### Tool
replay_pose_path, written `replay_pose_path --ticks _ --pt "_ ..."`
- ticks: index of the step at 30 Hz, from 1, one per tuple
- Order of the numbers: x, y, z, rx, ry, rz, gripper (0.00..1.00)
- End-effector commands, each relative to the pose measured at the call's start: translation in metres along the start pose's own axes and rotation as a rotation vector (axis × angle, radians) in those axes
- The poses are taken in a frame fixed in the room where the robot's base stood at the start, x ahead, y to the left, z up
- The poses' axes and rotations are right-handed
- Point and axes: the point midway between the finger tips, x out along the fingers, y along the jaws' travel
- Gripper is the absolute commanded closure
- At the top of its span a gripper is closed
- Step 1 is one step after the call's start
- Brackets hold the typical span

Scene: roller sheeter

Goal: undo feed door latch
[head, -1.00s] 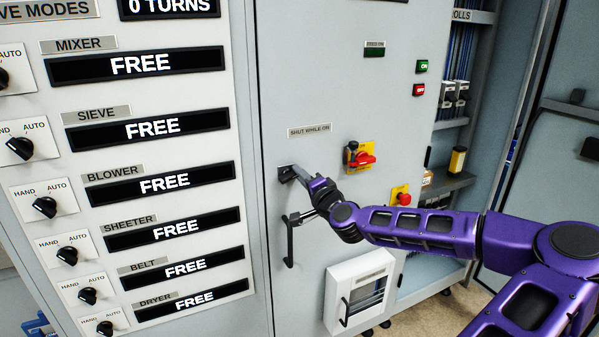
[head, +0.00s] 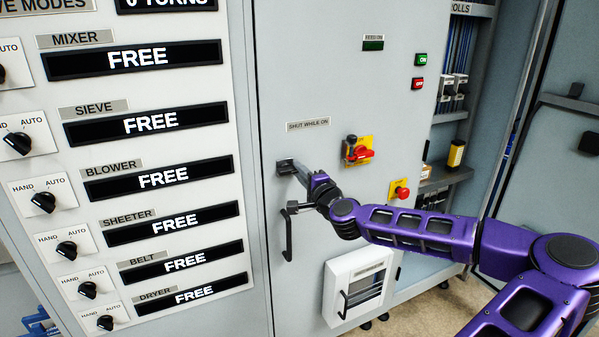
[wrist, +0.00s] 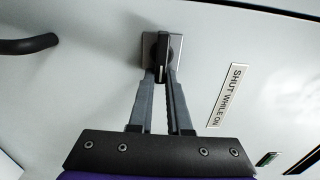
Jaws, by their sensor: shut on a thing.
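The latch (head: 286,167) is a small dark turn handle on a grey square plate, on the grey cabinet door (head: 325,90) below the SHUT WHILE ON label (head: 308,126). In the wrist view the black latch knob (wrist: 162,58) stands on its plate, in line with the fingers. My gripper (wrist: 162,76) is shut on the knob, one finger on each side of it. In the head view my gripper (head: 300,174) reaches the latch from the lower right and partly hides it.
A black bar handle (head: 289,235) hangs just below the latch, close to my wrist. A red rotary switch (head: 360,152) on yellow and a red stop button (head: 401,191) sit to the right. A white-framed window box (head: 357,288) is lower down. The drive panel (head: 130,150) is at left.

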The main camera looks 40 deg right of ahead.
Motion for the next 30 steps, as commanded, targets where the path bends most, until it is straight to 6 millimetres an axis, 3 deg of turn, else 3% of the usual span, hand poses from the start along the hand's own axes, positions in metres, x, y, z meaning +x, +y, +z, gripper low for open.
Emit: replay_pose_path --ticks 3,4,8,20,30 --pt "0.0 0.0 0.0 0.002 0.0 0.001 1.0" --pt "0.0 0.001 0.0 0.002 0.0 0.001 0.78" --pt "0.0 0.0 0.0 0.001 0.0 0.001 0.55" --pt "-0.006 0.0 -0.001 0.0 0.001 0.001 0.54" --pt "-0.067 0.0 -0.002 0.001 0.004 0.001 0.54"
